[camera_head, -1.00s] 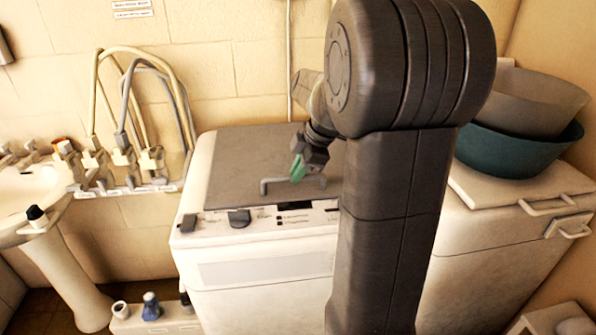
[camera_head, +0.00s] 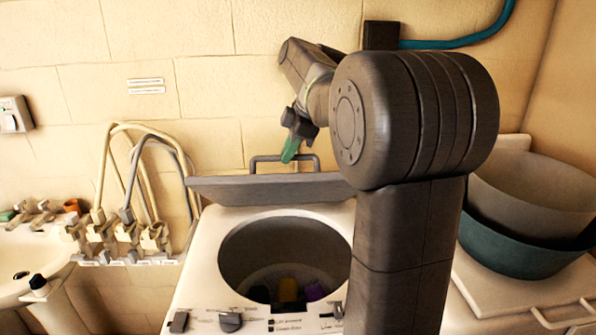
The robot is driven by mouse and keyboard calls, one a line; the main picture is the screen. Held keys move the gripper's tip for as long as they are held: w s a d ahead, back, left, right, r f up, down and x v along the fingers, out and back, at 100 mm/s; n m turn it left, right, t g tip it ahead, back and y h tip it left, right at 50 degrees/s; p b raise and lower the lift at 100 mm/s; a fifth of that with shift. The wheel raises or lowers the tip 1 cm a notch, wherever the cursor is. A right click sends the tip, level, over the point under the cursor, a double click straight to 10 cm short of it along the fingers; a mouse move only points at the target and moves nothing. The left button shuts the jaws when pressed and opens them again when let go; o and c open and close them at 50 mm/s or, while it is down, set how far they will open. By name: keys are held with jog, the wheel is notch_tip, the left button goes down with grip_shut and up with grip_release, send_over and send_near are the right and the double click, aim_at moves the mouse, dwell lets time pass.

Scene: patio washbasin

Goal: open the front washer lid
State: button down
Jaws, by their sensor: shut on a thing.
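The front washer (camera_head: 205,270) is a white top-loader with a control panel and knob along its front. Its grey lid (camera_head: 255,190) is raised and seen nearly edge-on, with a grey bar handle (camera_head: 262,160) on its front edge. The round drum opening (camera_head: 245,250) below is uncovered, with a few coloured items (camera_head: 287,290) inside. My gripper (camera_head: 291,152), with green fingertips, is shut on the handle. The lid's hinge side is not visible, and my arm covers the right part of the lid and washer.
A grey basin stacked in a teal basin (camera_head: 515,240) stands on a white lidded unit at right. Taps with looped hoses (camera_head: 120,200) and a sink (camera_head: 30,265) are at left. The tiled wall is behind.

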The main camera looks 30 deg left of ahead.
jog(key=w+a+r, duration=0.3)
jog(key=w, duration=0.3)
jog(key=w+a+r, duration=0.3)
jog(key=w+a, duration=0.1)
jog(key=w, duration=0.2)
jog(key=shift+w+a+r, duration=0.2)
jog(key=shift+a+r, duration=0.05)
jog(key=shift+r, duration=0.15)
dwell(0.3)
jog(key=c, duration=1.5)
grip_release()
jog(key=shift+w+a, duration=0.1)
jog(key=shift+w, duration=0.1)
jog(key=shift+o, duration=0.5)
jog(key=shift+w+a+f, duration=0.2)
jog(key=shift+w, duration=0.15)
jog(key=w+d+r+b, duration=0.1)
jog(key=d+r, duration=0.2)
jog(key=d, duration=1)
jog(key=shift+d+b, duration=0.2)
jog(key=shift+b, duration=0.1)
